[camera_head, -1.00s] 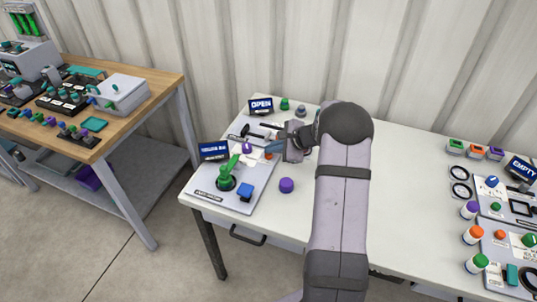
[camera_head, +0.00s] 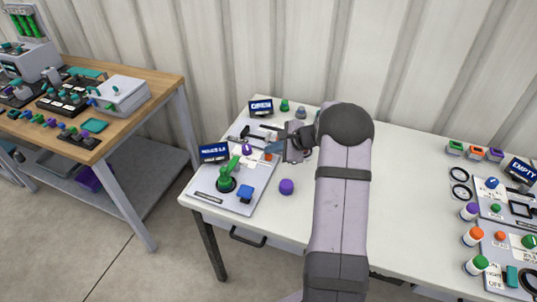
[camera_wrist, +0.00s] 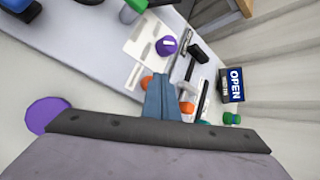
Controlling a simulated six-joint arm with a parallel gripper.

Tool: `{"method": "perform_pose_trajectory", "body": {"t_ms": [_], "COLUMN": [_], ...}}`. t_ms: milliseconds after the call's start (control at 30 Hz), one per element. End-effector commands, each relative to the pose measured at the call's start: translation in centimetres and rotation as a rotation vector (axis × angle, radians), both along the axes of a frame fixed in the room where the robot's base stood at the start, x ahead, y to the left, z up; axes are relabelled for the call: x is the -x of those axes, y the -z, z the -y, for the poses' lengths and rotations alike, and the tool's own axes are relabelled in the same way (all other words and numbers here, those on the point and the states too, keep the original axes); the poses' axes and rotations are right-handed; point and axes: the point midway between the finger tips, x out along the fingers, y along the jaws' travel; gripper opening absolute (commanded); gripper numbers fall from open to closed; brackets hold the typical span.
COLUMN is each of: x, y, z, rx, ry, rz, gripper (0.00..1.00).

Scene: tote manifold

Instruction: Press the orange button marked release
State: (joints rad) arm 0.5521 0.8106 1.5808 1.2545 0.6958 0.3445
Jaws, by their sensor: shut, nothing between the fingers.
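My gripper (camera_head: 272,149) is shut and empty, with its blue fingers over the white panel (camera_head: 262,178) on the left of the white table. An orange part (camera_head: 268,157) shows just below the fingers. In the wrist view the fingers (camera_wrist: 160,80) point at the panel, with one orange part (camera_wrist: 146,82) on their left and another (camera_wrist: 187,107) on their right. I cannot read a release mark on either. The fingers partly cover this area, and I cannot tell whether they touch anything.
A black-handled slider (camera_wrist: 190,65) and the OPEN display (camera_wrist: 234,85) lie beyond. A purple cylinder (camera_head: 286,186) stands close to my arm.

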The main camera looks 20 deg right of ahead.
Motion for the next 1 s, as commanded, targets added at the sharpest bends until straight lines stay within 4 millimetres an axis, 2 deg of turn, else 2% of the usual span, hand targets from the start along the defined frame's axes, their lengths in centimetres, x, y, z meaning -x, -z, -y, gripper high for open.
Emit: {"method": "perform_pose_trajectory", "body": {"t_ms": [133, 633, 1000], "x": [0.0, 0.0, 0.0], "y": [-0.8, -1.2, -4.2], "z": [0.0, 0.0, 0.0], "rx": [-0.001, 0.000, 0.000], "ry": [0.000, -0.001, -0.001], "rz": [0.001, 0.002, 0.002], "gripper": [0.00, 0.00, 0.00]}}
